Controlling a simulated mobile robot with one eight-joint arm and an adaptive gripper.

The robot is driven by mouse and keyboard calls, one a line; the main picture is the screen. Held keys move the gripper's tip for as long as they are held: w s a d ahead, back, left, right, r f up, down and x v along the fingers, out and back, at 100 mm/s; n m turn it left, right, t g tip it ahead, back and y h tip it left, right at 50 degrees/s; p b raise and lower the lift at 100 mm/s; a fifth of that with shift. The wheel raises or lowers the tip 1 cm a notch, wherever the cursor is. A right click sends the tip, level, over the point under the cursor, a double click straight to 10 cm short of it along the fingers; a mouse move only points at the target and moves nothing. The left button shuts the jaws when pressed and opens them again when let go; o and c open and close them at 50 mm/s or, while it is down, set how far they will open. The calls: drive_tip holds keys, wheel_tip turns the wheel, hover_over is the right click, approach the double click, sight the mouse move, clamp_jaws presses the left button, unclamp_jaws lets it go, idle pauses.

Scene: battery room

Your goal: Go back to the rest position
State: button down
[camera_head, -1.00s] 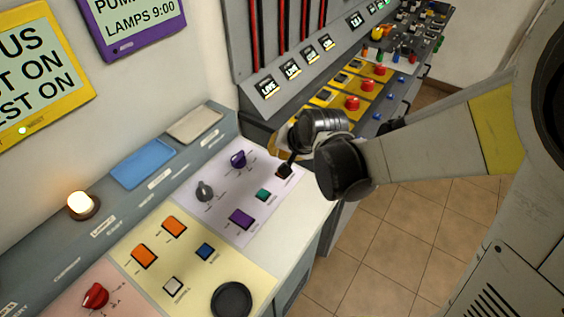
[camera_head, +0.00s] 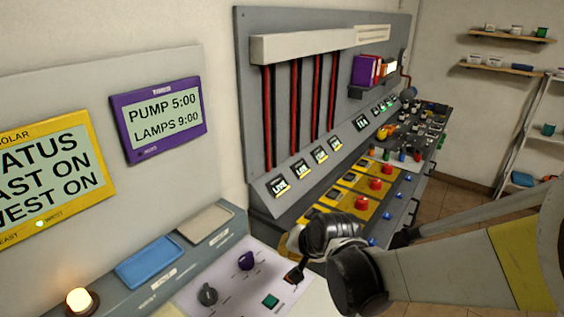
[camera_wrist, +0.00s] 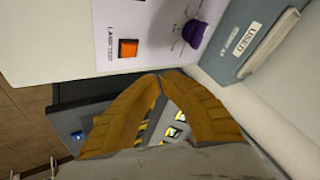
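My gripper (camera_wrist: 160,76) shows in the wrist view as two yellow fingers whose tips meet, with nothing between them. In the head view my gripper (camera_head: 293,275) is small and dark, at the right edge of the lilac control panel (camera_head: 228,284); I cannot tell there how far it is above the surface. On that panel are a purple knob (camera_head: 246,260), a grey knob (camera_head: 207,294) and a green button (camera_head: 270,300). The wrist view shows an orange square button (camera_wrist: 128,48) and the purple knob (camera_wrist: 195,33) beyond my fingertips.
A grey wall console (camera_head: 245,100) with red bars, lit displays and red buttons (camera_head: 375,184) stands beyond my arm. A blue tray (camera_head: 150,262) and a beige tray (camera_head: 206,222) sit on the ledge beside a lit lamp (camera_head: 80,301). Shelves (camera_head: 508,67) hang at the far right; tiled floor shows below.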

drive_tip(key=s+d+r+n+h, duration=0.1)
drive_tip(key=s+d+r, duration=0.3)
drive_tip(key=s+d, duration=0.4)
drive_tip(key=s+d+r+n+h, duration=0.2)
drive_tip(key=s+d+r, duration=0.3)
drive_tip(key=s+d, duration=0.3)
drive_tip(key=s, duration=0.2)
drive_tip(key=shift+s+r+t, duration=0.25)
drive_tip(key=shift+s+t, duration=0.05)
